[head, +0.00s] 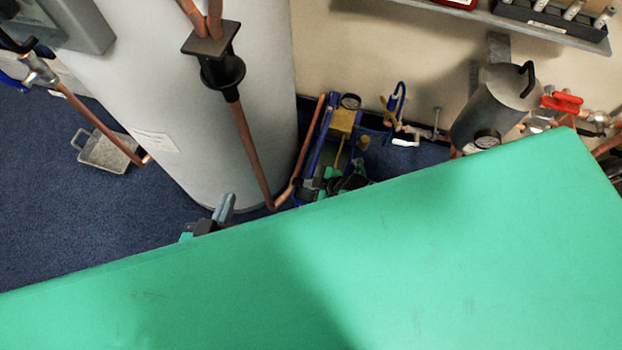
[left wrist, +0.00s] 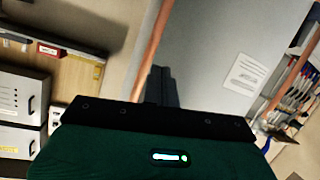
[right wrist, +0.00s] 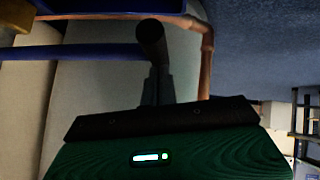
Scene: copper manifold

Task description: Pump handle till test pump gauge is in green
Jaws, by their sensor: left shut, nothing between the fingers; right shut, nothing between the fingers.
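In the right wrist view the blue handle (right wrist: 100,51) ends in a black grip (right wrist: 151,40). My right gripper (right wrist: 158,78) is shut and empty, its fingertips close behind that grip; contact is unclear. My left gripper (head: 226,202) is shut and empty, in front of the cylinder, away from the pump.
The white cylinder (head: 200,130) and a copper pipe (head: 252,150) stand left of the pump. My own green body hides the lower foreground.

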